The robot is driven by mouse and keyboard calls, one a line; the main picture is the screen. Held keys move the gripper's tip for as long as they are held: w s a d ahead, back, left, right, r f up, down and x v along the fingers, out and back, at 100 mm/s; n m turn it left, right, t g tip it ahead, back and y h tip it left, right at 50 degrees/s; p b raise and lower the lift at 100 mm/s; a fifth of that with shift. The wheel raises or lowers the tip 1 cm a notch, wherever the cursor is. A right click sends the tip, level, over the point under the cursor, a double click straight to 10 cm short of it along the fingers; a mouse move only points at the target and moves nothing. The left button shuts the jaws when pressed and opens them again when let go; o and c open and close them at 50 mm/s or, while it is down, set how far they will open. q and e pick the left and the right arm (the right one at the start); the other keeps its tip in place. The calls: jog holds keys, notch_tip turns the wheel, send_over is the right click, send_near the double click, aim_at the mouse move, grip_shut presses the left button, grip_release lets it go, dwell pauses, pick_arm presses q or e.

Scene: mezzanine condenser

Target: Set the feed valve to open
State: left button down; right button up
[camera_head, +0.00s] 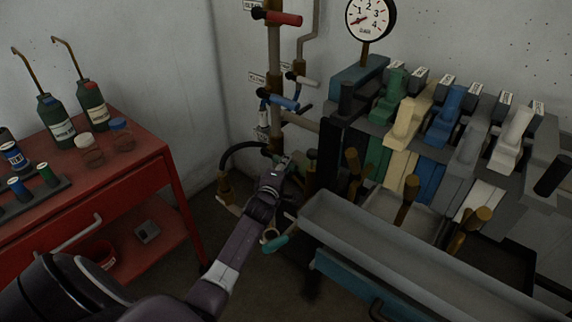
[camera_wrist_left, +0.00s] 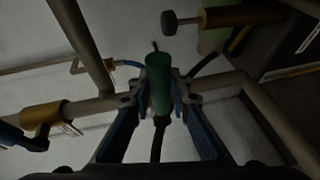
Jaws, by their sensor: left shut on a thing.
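A green valve handle (camera_wrist_left: 158,82) stands between the two fingers of my left gripper (camera_wrist_left: 160,102) in the left wrist view, and the fingers are shut on it. In the head view my left gripper (camera_head: 287,166) is at the low pipework, left of the press-like bench, and mostly hides the handle. Other valve handles on the pipes are red (camera_head: 283,19), white (camera_head: 306,81), blue (camera_head: 284,102) and teal (camera_head: 275,243). The valve tags are too small to read, so I cannot tell which is the feed valve. My right gripper is not in view.
A red cart (camera_head: 150,150) with bottles and jars stands at the left. A row of coloured levers (camera_head: 445,118) and a grey trough (camera_head: 400,255) fill the right. A round gauge (camera_head: 370,17) is above. Vertical pipes (camera_head: 274,50) run close to the left gripper.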

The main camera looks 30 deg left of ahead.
aim_at(279, 157)
pick_arm(q)
jog(key=shift+a+r+n+g+h+p, duration=0.3)
jog(key=shift+r+n+p, duration=0.45)
jog(key=shift+p, duration=0.8)
jog(key=shift+a+r+n+g+h+p, duration=0.15)
jog(key=shift+r+n+h+p, duration=0.25)
jog(key=shift+r+p, duration=0.8)
jog(key=shift+a+r+n+g+h+p, duration=0.25)
jog(key=shift+r+n+p, duration=0.35)
jog(key=shift+p, duration=1.25)
jog(key=shift+r+n+h+p, duration=0.25)
jog(key=shift+n+p, duration=0.1)
jog(key=shift+n, duration=0.1)
jog(key=shift+w+a+r+n+h+p, duration=0.1)
jog(key=shift+a+r+n+h+p, duration=0.6)
jog(key=shift+n, duration=0.2)
jog(key=shift+w+a+r+n+g+h, duration=0.1)
jog(key=shift+a+r+n+g+h, duration=0.3)
jog(key=shift+a+r+n+h, duration=0.65)
jog(key=shift+a+n+h, duration=0.25)
jog(key=shift+a+n, duration=0.4)
jog(key=shift+w+a+r+n+h, duration=0.1)
jog(key=shift+a+r+n+h, duration=0.1)
jog(key=shift+a+n+h, duration=0.7)
jog(key=shift+a, duration=0.15)
jog(key=c, duration=1.8)
grip_release()
